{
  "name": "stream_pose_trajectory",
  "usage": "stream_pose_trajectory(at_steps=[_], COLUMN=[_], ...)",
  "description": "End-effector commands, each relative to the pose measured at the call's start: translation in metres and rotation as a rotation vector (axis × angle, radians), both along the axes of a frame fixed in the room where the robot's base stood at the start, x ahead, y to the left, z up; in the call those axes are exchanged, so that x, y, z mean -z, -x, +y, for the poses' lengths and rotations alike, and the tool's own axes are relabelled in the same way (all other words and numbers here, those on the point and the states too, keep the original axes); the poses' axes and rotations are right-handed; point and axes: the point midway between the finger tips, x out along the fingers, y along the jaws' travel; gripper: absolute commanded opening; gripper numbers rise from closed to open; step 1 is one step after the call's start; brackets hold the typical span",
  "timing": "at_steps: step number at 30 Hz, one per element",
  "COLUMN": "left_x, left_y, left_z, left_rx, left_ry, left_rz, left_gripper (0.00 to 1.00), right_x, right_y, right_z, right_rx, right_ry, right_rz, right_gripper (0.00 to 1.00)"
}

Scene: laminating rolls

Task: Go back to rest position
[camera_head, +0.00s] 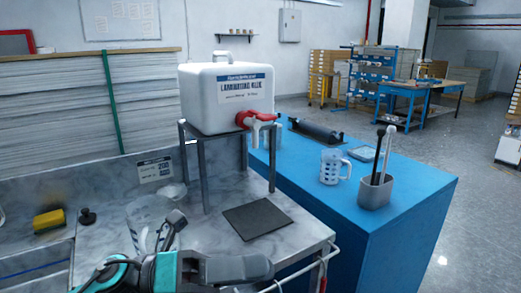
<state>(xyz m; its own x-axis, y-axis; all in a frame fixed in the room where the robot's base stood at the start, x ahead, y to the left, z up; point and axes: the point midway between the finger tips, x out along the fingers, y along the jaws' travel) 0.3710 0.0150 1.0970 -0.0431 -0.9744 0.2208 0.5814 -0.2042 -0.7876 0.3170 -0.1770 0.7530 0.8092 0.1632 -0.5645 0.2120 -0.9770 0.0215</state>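My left gripper (168,230) is at the lower left, above the marble counter, with my teal and grey arm below it. It overlaps a clear measuring jug (147,212) in the picture. I cannot tell whether the fingers touch the jug or how far apart they are. My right gripper is not in view.
A white container (222,98) with a red tap (255,119) stands on a metal stand (204,170). A dark mat (257,218) lies in front. A yellow sponge (49,220) is at left. The blue table (395,217) holds another jug (331,167), a utensil holder (375,191) and a roller (316,130).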

Motion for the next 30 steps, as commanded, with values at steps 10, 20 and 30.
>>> stream_pose_trajectory(at_steps=[10, 20, 30], left_x=[0.104, 0.299, 0.346], left_y=[-0.069, 0.008, 0.056], left_z=[0.073, 0.149, 0.162], left_rx=[-0.522, -0.988, -1.118], left_ry=[0.597, 0.984, 1.082], left_rz=[1.102, 1.994, 2.219], left_gripper=[0.33, 0.33, 0.33], right_x=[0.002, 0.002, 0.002], right_y=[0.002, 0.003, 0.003], right_z=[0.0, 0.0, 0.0], right_rx=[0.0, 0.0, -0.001], right_ry=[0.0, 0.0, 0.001], right_rz=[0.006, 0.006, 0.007], right_gripper=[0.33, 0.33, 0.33])
